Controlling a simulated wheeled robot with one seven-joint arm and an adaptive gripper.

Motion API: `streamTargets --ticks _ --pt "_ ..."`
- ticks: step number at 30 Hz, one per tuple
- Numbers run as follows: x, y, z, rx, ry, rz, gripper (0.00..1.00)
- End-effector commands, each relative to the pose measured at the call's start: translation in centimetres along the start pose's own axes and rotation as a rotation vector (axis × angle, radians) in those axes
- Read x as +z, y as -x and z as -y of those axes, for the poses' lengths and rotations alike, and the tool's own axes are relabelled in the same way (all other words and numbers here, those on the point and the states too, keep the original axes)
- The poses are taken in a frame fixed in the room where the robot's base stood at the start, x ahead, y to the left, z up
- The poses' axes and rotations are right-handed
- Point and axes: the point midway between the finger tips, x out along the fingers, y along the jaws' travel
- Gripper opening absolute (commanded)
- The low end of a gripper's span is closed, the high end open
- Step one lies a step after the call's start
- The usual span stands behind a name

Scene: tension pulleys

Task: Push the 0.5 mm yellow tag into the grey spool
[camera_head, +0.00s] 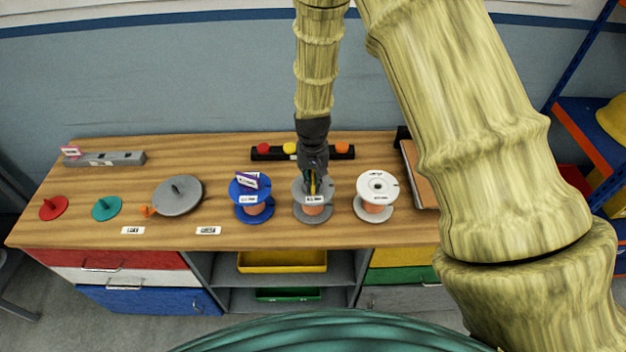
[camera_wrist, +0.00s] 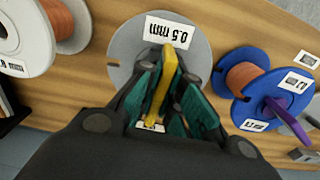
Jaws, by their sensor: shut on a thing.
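My gripper (camera_wrist: 168,88) is shut on the yellow tag (camera_wrist: 162,82), which stands between its teal finger pads. The grey spool (camera_head: 313,218) stands upright on the bench, wound with copper-coloured wire and labelled 0.5 mm; it also shows in the wrist view (camera_wrist: 127,42). My gripper (camera_head: 313,182) is directly over the spool's top, pointing down. In the wrist view the tag's far end overlaps the top flange near the 0.5 mm label. The fingers hide the spool's centre, so I cannot tell whether the tag is in it.
A blue spool (camera_head: 253,213) with a purple tag (camera_head: 247,180) in its top stands left of the grey one. A white spool (camera_head: 377,183) stands close on the right. A black rack (camera_head: 265,155) with coloured knobs lies behind. Red, teal and grey discs lie farther left.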

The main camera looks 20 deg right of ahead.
Motion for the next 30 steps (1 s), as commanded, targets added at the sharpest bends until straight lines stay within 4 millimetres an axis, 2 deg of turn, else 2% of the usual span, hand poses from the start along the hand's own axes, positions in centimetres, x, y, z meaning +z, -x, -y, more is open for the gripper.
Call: streamTargets --ticks 11,12,15,25,30 --pt "0.1 -0.1 0.0 0.000 0.000 0.001 0.00" --pt "0.1 -0.1 0.0 0.000 0.000 0.001 0.15" --pt "0.1 -0.1 0.0 0.000 0.000 0.001 0.33" --pt "0.0 0.0 0.0 0.000 0.000 0.000 0.33" --pt "0.0 1.1 0.0 0.000 0.000 -0.001 0.33"
